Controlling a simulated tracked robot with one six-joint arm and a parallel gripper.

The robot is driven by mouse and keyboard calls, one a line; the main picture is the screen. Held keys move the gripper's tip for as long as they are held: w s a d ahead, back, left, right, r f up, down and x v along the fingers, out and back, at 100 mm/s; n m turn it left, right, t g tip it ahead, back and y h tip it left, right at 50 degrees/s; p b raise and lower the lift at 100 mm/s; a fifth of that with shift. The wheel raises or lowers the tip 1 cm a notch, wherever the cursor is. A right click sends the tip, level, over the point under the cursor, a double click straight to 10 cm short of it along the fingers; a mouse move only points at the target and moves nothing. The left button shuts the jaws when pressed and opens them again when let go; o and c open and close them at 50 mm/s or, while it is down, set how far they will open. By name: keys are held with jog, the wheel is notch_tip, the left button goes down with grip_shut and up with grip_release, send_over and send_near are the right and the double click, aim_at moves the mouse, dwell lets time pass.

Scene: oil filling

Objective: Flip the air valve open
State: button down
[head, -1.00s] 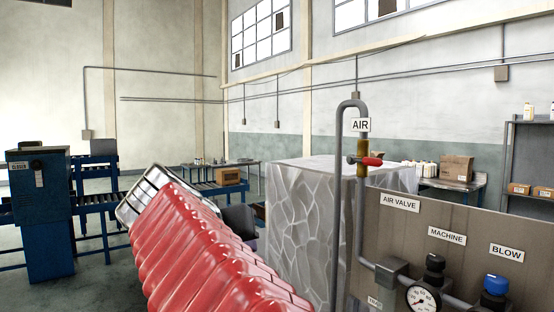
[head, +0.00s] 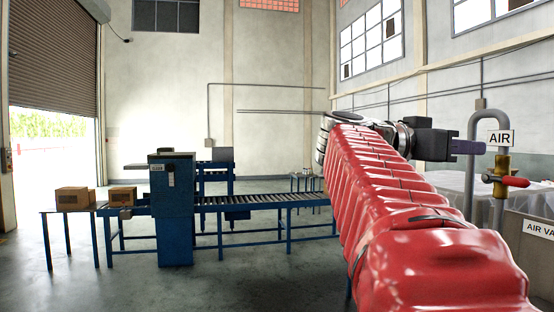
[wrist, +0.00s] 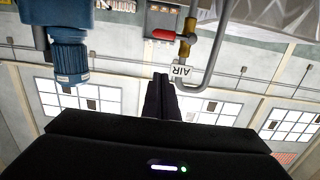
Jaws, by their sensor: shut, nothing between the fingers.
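The air valve (head: 500,180) is a brass body on a grey pipe under a white AIR sign (head: 500,138), at the right of the head view. Its red handle (head: 516,181) sticks out to the right, crosswise to the upright pipe. In the upside-down wrist view the valve (wrist: 187,36) and its red handle (wrist: 163,35) show at the top centre. My gripper (head: 482,147) is shut and empty, just left of the pipe and above the handle in the picture. It also shows in the wrist view (wrist: 160,78), apart from the handle.
The AIR VALVE panel (head: 538,229) is cut off at the right edge. A blue motor-like part (wrist: 69,60) shows at the left of the wrist view. A conveyor (head: 265,203) and a blue cabinet (head: 172,212) stand further back, with open floor around them.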

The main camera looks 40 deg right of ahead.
send_over(505, 180)
jog(key=a, duration=0.4)
jog(key=shift+s+d+f, duration=0.1)
jog(key=shift+d+f, duration=0.05)
jog(key=shift+f, duration=0.6)
jog(key=shift+s+d+f, duration=0.1)
jog(key=shift+d+f, duration=0.1)
jog(key=shift+f, duration=0.5)
jog(key=shift+s+d+f, duration=0.1)
jog(key=shift+d+f, duration=0.05)
jog(key=shift+f, duration=0.6)
jog(key=shift+f, duration=0.1)
